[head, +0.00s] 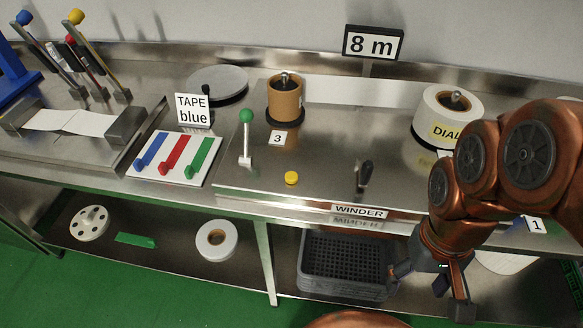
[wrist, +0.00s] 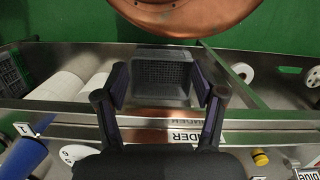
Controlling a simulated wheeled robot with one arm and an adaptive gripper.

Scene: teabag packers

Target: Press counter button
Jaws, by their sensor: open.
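A small round yellow button (head: 291,178) sits on the steel worktop of the winder, between the green-knobbed lever and the dark crank handle. It also shows at the lower right of the wrist view (wrist: 260,158). A sign reading "8 m" (head: 373,43) stands at the back. My gripper (head: 432,290) is open and empty. It is in front of the bench edge, to the right of the button and lower than it, near the black crate. In the wrist view its two fingers (wrist: 162,88) are spread, with the crate behind them.
The green-knobbed lever (head: 246,135), a brown roll (head: 285,98) and the dark crank handle (head: 365,174) stand around the button. The "WINDER" label (head: 359,211) is on the front edge. The black crate (head: 345,268) is on the lower shelf. The worktop close around the button is clear.

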